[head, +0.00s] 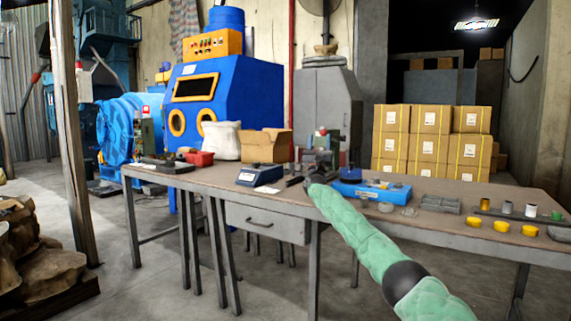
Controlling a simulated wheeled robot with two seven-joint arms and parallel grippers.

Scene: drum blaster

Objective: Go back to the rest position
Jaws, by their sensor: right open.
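My right arm, in a green quilted sleeve, reaches in from the lower right of the head view. My right gripper (318,163) is at its far end, small and dark, over the middle of the workbench (205,181). It is open, and I see nothing held in it. It is close to a blue tray (372,191) and a dark blue round item (350,174), which are to its right. I cannot tell if it touches anything there. My left gripper is not in view.
An open cardboard box (266,146), a blue scale (258,175) and a red bin (200,158) stand on the bench. Yellow cups (501,226) and a grey tray (440,204) are at right. A blue blasting cabinet (225,97) and stacked cartons (431,119) stand behind.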

